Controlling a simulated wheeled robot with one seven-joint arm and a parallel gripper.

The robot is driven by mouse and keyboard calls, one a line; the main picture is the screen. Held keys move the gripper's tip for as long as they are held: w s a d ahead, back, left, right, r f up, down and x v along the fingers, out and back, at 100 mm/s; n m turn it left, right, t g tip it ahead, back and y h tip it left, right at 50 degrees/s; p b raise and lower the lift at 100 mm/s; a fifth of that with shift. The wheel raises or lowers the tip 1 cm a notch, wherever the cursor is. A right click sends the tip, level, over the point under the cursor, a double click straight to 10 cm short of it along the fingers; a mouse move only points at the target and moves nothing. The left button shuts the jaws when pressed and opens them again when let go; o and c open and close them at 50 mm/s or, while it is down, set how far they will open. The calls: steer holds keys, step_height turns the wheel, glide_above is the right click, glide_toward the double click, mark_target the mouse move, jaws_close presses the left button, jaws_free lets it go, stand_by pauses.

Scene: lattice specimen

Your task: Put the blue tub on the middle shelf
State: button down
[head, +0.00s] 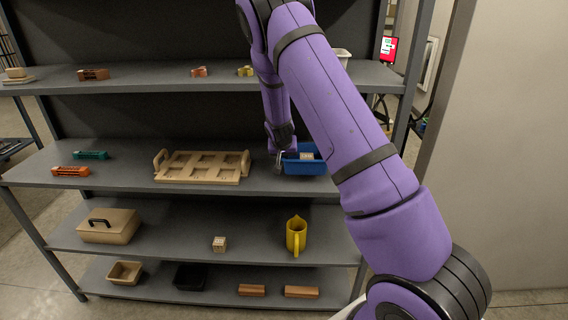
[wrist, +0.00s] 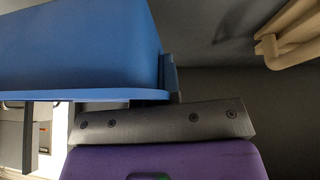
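The blue tub (head: 304,168) is at the right end of the second shelf from the top in the head view, with a small pale block (head: 307,156) in it. My arm hides its right part. My gripper (head: 281,153) is at the tub's left end. In the wrist view the tub (wrist: 80,45) fills the upper left, with its rim close against my gripper's dark palm (wrist: 160,122). The fingertips are hidden, so I cannot tell whether they are closed on the tub wall, or whether the tub is resting or slightly raised.
A tan tray (head: 203,180) with compartments stands left of the tub. Green (head: 91,155) and orange (head: 70,171) pieces lie farther left. The shelf below holds a tan lidded box (head: 108,226), a small block (head: 219,244) and a yellow jug (head: 296,235), with bare room between them.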

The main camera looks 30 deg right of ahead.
steer(key=shift+w+d, duration=0.15)
steer(key=shift+w, duration=0.2)
steer(key=shift+w+f, duration=0.2)
steer(key=shift+f, duration=1.55)
steer(key=shift+f, duration=0.1)
steer(key=c, duration=1.3)
jaws_free()
steer(key=shift+c, duration=0.2)
